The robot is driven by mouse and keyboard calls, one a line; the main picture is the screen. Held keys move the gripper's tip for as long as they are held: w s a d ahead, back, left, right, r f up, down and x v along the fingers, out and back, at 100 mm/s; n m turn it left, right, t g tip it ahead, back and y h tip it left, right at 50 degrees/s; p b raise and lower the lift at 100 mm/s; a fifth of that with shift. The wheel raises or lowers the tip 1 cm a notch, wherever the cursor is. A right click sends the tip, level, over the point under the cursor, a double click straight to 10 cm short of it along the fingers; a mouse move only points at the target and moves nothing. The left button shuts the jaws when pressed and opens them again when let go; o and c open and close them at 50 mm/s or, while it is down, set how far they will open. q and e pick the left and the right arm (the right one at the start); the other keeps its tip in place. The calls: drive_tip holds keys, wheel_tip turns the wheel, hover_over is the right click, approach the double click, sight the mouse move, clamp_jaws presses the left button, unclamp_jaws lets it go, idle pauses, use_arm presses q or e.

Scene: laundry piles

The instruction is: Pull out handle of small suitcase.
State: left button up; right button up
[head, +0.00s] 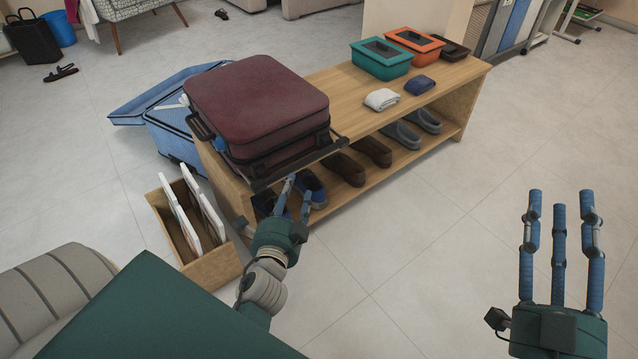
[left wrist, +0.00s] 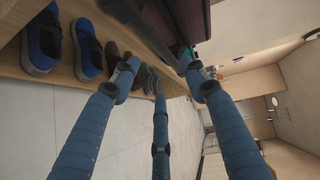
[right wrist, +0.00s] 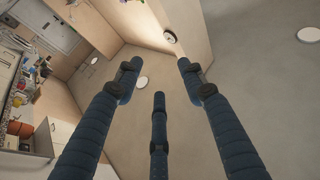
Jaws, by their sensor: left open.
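A maroon suitcase (head: 257,105) lies flat on the left end of a wooden shoe bench (head: 335,85). Its black pull handle (head: 322,154) runs along the side facing me, close to the bench edge. My left gripper (head: 298,188) is just below and in front of this handle, fingers open. In the left wrist view the open fingers (left wrist: 158,68) point toward the bench edge, with a corner of the suitcase (left wrist: 193,18) above. I cannot tell whether a finger touches the handle. My right gripper (head: 560,200) is open and empty, fingers up, at the lower right.
Shoes (head: 345,168) stand on the lower shelf behind my left fingers. A wooden bin (head: 168,222) with white boards is left of the bench. An open blue suitcase (head: 160,125) lies behind. Boxes (head: 381,58) and folded cloths (head: 382,99) sit on the bench. The right floor is clear.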

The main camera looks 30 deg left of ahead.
sight(301, 167)
use_arm(q)
drive_tip(key=x, duration=1)
drive_tip(key=shift+a+r+b, duration=0.1)
drive_tip(key=shift+b, duration=0.3)
drive_tip(key=shift+w+a, duration=0.15)
drive_tip(key=shift+w, duration=0.2)
use_arm(e)
drive_tip(key=s+r+t, duration=0.3)
drive_tip(key=r, duration=0.2)
drive_tip(key=shift+r+y, duration=0.2)
drive_tip(key=shift+y, duration=0.2)
use_arm(q)
clamp_jaws()
